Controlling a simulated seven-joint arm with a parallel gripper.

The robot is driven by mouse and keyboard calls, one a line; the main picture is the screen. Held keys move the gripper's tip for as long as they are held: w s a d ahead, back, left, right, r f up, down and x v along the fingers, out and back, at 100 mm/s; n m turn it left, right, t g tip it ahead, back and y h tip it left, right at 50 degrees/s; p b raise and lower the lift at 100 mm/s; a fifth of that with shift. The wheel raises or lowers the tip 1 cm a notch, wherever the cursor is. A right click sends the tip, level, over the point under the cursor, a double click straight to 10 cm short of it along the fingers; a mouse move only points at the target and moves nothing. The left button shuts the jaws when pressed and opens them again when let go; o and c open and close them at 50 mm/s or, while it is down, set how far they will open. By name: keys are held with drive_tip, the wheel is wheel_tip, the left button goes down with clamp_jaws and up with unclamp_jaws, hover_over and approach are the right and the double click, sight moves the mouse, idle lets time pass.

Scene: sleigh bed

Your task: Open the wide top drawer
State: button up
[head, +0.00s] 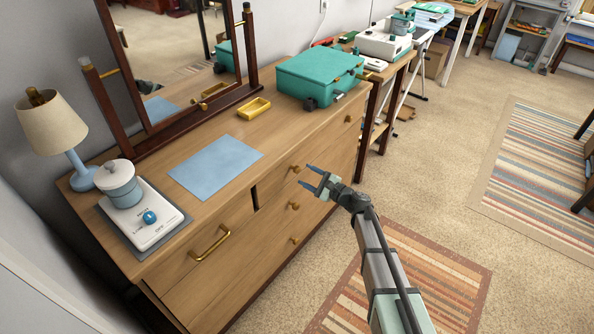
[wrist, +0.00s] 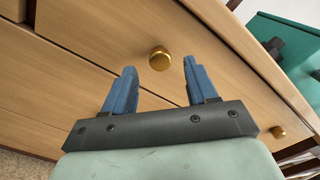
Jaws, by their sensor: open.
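The wide top drawer (head: 324,144) is the right-hand wooden front in the dresser's top row and looks closed. It has two round brass knobs: a left knob (head: 295,169) and a right knob (head: 348,119). My gripper (head: 305,175) is open and empty in front of the drawer, close to the left knob. In the wrist view, the blue fingertips (wrist: 159,67) point at the drawer front, and a brass knob (wrist: 160,58) shows between and just beyond them. Another brass knob (wrist: 277,132) is at the right. I cannot tell the exact gap to the near knob.
A narrower top drawer with a brass bar handle (head: 210,244) is at the left, and more drawers with knobs (head: 294,240) lie below.

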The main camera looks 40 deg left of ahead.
sight(298, 171)
drive_tip(key=shift+a, duration=2.8)
clamp_jaws()
